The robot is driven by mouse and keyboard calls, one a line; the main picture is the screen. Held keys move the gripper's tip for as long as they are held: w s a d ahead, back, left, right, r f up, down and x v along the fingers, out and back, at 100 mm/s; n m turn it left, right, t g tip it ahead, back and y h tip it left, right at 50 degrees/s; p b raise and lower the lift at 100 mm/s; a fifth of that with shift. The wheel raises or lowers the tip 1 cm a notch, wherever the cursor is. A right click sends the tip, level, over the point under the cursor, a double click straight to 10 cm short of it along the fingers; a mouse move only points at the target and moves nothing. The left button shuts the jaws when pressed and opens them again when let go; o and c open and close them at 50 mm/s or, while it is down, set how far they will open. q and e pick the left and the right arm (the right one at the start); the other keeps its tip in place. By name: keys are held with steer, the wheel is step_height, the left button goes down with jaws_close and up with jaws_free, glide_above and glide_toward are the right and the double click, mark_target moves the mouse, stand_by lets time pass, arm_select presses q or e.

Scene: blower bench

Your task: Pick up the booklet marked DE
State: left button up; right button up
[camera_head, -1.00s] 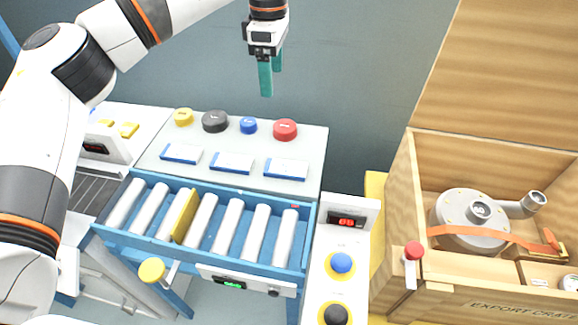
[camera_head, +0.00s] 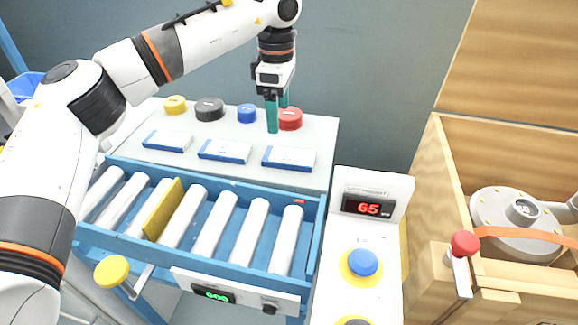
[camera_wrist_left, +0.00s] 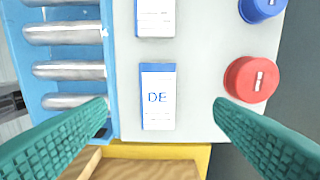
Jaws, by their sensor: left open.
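My left gripper (camera_head: 278,112) is open and empty, pointing down above the back of the bench near the red cap (camera_head: 291,119). Its fingers also frame the left wrist view (camera_wrist_left: 160,118). My right gripper is not in view.
Two more booklets (camera_head: 225,151) (camera_head: 167,141) lie to the left. Yellow, black and blue caps (camera_head: 247,113) stand behind them. A blue roller tray (camera_head: 312,240) is in front. A control panel (camera_head: 378,205) and a wooden crate (camera_head: 450,190) stand to the right.

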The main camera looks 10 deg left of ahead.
arm_select(q)
glide_above(281, 155)
steer(key=f, duration=0.5)
steer(key=shift+w+a, duration=0.15)
steer(key=shift+a, duration=0.1)
steer(key=f, duration=0.4)
steer(key=shift+s+d+f, duration=0.15)
steer(key=shift+s+f, duration=0.05)
steer(key=shift+f, duration=0.5)
steer(key=c, duration=1.1)
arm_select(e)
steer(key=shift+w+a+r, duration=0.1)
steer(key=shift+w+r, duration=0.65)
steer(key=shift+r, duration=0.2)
arm_select(q)
steer(key=shift+r, duration=0.1)
